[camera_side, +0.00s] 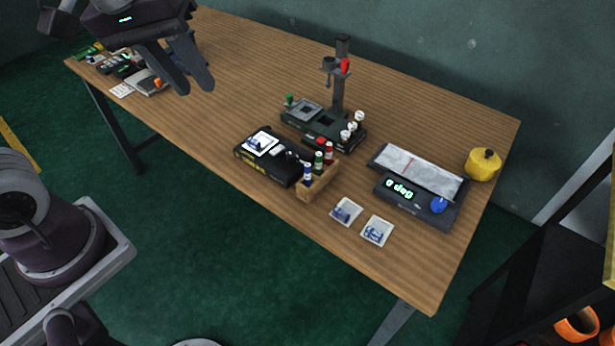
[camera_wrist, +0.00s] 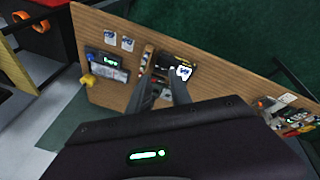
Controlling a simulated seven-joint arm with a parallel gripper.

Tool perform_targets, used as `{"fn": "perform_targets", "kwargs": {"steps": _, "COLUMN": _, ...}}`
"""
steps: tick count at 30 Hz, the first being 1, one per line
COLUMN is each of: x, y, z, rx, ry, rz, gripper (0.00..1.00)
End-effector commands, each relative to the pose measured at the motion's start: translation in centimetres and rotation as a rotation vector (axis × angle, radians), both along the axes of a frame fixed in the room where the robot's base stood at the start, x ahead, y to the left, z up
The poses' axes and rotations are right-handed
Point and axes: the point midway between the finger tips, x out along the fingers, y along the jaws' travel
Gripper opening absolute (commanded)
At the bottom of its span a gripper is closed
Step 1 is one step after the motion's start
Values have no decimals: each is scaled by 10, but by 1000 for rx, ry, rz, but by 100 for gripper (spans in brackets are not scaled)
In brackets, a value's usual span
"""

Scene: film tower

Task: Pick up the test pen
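I cannot pick out the test pen with certainty in either view. A cluster of small items lies at the left end of the table in the side view, with a small orange-tipped item (camera_side: 158,83) on a grey box (camera_side: 146,86); it is too small to tell whether this is the pen. My gripper (camera_side: 197,90) is in the air above the table near that cluster, its two dark fingers apart with nothing seen between them. In the wrist view my gripper (camera_wrist: 163,77) also shows open and empty, and the cluster (camera_wrist: 289,115) is at the right.
A black box (camera_side: 265,173), a wooden rack (camera_side: 319,187) with several bottles, and a dark stand with an upright post (camera_side: 339,91) occupy the table's middle. A scale-like device (camera_side: 410,206) and yellow pot (camera_side: 483,165) are at the right. Bare wood (camera_side: 200,120) lies between cluster and box.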

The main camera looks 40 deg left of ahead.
Motion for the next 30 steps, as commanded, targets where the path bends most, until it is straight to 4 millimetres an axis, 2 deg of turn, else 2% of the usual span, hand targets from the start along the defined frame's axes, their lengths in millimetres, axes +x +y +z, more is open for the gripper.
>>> {"fn": "perform_targets", "kwargs": {"steps": 1, "x": 30, "y": -6, "z": -13, "rx": -42, "ry": 56, "rz": 119, "gripper": 25}}
{"fn": "perform_targets", "kwargs": {"steps": 3, "x": 72, "y": -15, "z": -39, "rx": -101, "ry": 127, "rz": 332, "gripper": 25}}
{"fn": "perform_targets", "kwargs": {"steps": 5, "x": 106, "y": -24, "z": -69, "rx": -139, "ry": 184, "rz": 523, "gripper": 25}}
{"fn": "perform_targets", "kwargs": {"steps": 6, "x": 126, "y": -29, "z": -94, "rx": -154, "ry": 217, "rz": 645, "gripper": 25}}
{"fn": "perform_targets", "kwargs": {"steps": 10, "x": 168, "y": -45, "z": -172, "rx": -175, "ry": 289, "rz": 985, "gripper": 25}}
{"fn": "perform_targets", "kwargs": {"steps": 12, "x": 179, "y": -51, "z": -204, "rx": -175, "ry": 307, "rz": 1112, "gripper": 25}}
{"fn": "perform_targets", "kwargs": {"steps": 15, "x": 185, "y": -54, "z": -232, "rx": -173, "ry": 318, "rz": 1218, "gripper": 25}}
{"fn": "perform_targets", "kwargs": {"steps": 23, "x": 186, "y": -56, "z": -269, "rx": -171, "ry": 323, "rz": 1250, "gripper": 25}}
{"fn": "perform_targets", "kwargs": {"steps": 27, "x": 185, "y": -58, "z": -296, "rx": -172, "ry": 322, "rz": 1249, "gripper": 25}}
{"fn": "perform_targets", "kwargs": {"steps": 30, "x": 186, "y": -58, "z": -307, "rx": -174, "ry": 321, "rz": 1249, "gripper": 25}}
